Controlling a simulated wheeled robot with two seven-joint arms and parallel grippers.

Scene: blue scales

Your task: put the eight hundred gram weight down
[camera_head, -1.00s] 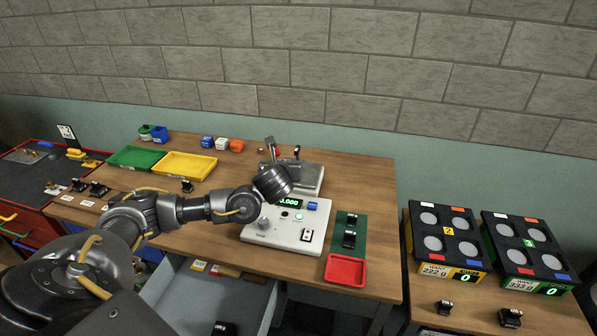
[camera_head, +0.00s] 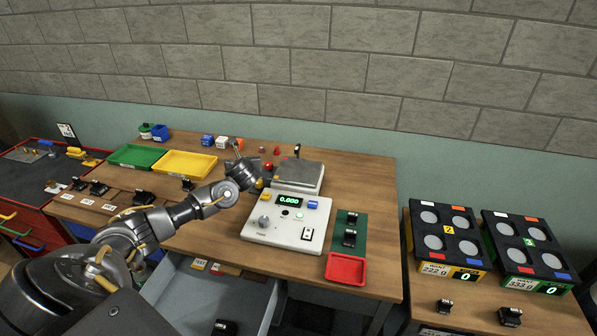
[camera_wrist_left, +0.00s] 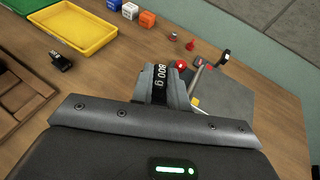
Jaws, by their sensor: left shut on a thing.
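My left gripper (camera_head: 247,166) is shut on the eight hundred gram weight. In the head view I cannot make out the weight clearly at the gripper. The gripper is just left of the scale's grey pan (camera_head: 299,178), and the pan also shows in the left wrist view (camera_wrist_left: 228,104). The white scale (camera_head: 283,232) shows 0.000. My right gripper is out of view.
A yellow tray (camera_head: 186,164) and a green tray (camera_head: 136,156) lie to the left. Small coloured cubes (camera_head: 222,142) stand at the back. Black items rest on a green mat (camera_head: 347,221), above a red tray (camera_head: 345,269). An open drawer (camera_head: 205,292) is in front.

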